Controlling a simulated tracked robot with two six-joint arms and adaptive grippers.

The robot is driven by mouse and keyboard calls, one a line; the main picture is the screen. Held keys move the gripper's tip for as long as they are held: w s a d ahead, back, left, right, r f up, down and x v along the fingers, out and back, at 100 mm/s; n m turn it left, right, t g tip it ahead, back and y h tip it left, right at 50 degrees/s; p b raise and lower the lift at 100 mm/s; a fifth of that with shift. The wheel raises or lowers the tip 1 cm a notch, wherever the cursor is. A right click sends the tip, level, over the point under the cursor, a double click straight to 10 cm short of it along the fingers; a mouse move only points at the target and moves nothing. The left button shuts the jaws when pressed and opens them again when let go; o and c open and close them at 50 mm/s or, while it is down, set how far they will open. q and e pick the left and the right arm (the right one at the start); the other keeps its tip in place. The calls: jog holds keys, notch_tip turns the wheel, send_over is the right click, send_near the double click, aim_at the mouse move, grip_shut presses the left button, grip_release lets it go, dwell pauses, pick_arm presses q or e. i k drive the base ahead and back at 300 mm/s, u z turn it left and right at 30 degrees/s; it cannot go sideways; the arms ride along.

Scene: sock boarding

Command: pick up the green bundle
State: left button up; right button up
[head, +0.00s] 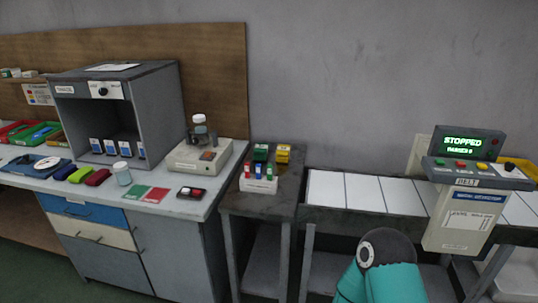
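A yellow-green bundle (80,174) lies on the left workbench, between a dark blue bundle (64,172) and a maroon bundle (97,177). The three lie side by side near the bench's front, in front of the open grey cabinet. A smaller dark green item (261,152) stands on the small grey table, beside a yellow one (283,153); I cannot tell whether it is a bundle. A teal link of my own arm shows at the bottom right. Neither of my grippers is in view.
A glass jar (122,174), a green card (134,191) and a red card (156,195) lie right of the bundles. A scale (199,154) stands behind. The grey cabinet (155,107) rises at the back. The belt (365,193) is bare; its panel (468,145) reads STOPPED.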

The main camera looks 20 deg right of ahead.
aim_at(261, 150)
jog(key=u, duration=0.1)
jog(key=i, duration=0.95)
jog(key=z, duration=0.05)
